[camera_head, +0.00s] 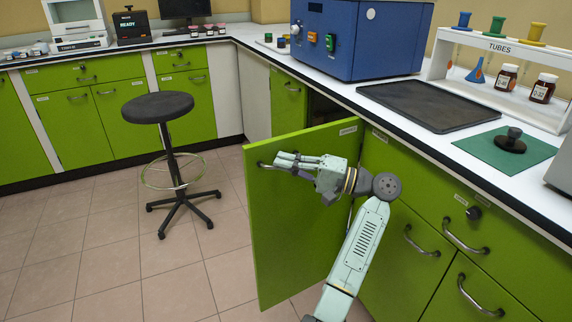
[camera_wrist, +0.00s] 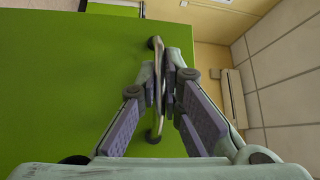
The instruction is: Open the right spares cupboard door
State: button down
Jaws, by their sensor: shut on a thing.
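The green cupboard door (camera_head: 290,220) stands swung out from the counter, well open, with a small label on its top edge. It fills the left and middle of the wrist view (camera_wrist: 70,80). My gripper (camera_head: 278,163) is at the upper part of the door. In the wrist view my gripper (camera_wrist: 167,82) has its fingers closed around the metal bar handle (camera_wrist: 157,125), whose two ends show above and below the fingers. Part of the cupboard opening (camera_head: 322,108) shows dark behind the door; most of the inside is hidden.
A black stool (camera_head: 158,108) stands on the tiled floor left of the door. Green drawers and doors with bar handles (camera_head: 465,235) line the counter at right. A blue machine (camera_head: 360,38), a black tray (camera_head: 415,105) and a tube rack (camera_head: 500,45) stand on the counter.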

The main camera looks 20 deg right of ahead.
dwell(0.3)
jog(key=c, duration=1.7)
grip_release()
jog(key=shift+d, duration=0.1)
jog(key=v, duration=0.7)
jog(key=shift+s+d, duration=0.1)
jog(key=shift+f, duration=0.1)
